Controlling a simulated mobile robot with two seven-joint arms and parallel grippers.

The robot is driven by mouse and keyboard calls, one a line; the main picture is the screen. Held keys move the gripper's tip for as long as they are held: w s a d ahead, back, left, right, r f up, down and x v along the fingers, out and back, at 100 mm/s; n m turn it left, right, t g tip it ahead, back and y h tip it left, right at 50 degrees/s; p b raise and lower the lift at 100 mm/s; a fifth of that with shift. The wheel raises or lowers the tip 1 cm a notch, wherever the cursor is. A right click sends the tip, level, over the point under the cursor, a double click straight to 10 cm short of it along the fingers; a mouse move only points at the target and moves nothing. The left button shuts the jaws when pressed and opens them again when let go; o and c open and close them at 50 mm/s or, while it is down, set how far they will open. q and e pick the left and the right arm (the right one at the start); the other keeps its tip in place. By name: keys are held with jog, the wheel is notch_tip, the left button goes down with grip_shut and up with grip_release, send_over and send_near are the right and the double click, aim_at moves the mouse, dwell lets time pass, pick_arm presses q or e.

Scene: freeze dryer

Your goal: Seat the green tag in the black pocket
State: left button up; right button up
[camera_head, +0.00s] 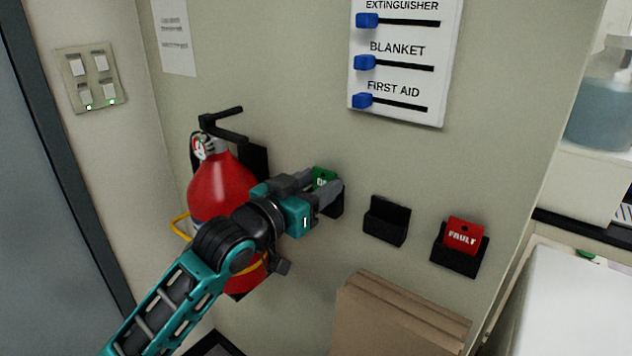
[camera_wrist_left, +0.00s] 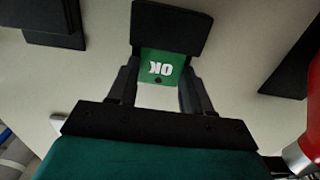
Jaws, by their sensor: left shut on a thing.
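The green tag (camera_head: 323,176) is held between the fingers of my left gripper (camera_head: 325,187), close to the wall. In the left wrist view the tag (camera_wrist_left: 161,66) reads "OK" upside down, between the fingertips (camera_wrist_left: 158,92). The leftmost black pocket (camera_head: 337,206) is partly hidden behind the gripper. In the left wrist view this pocket (camera_wrist_left: 172,28) lines up with the tag and covers its lower edge. How deep the tag sits in it I cannot tell. My right gripper is out of view.
An empty middle pocket (camera_head: 387,220) and a pocket (camera_head: 455,262) with a red FAULT tag (camera_head: 464,236) are to the right. A red fire extinguisher (camera_head: 222,182) hangs left, close to my arm. Brown boards (camera_head: 385,320) stand below. A slider sign (camera_head: 405,60) is above.

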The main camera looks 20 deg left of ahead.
pick_arm(q)
jog(key=o, duration=1.1)
jog(key=shift+c, duration=0.2)
jog(key=shift+p+v, duration=0.5)
jog(key=shift+v, duration=1.05)
jog(key=shift+p+v, duration=0.3)
jog(key=shift+v, duration=1.2)
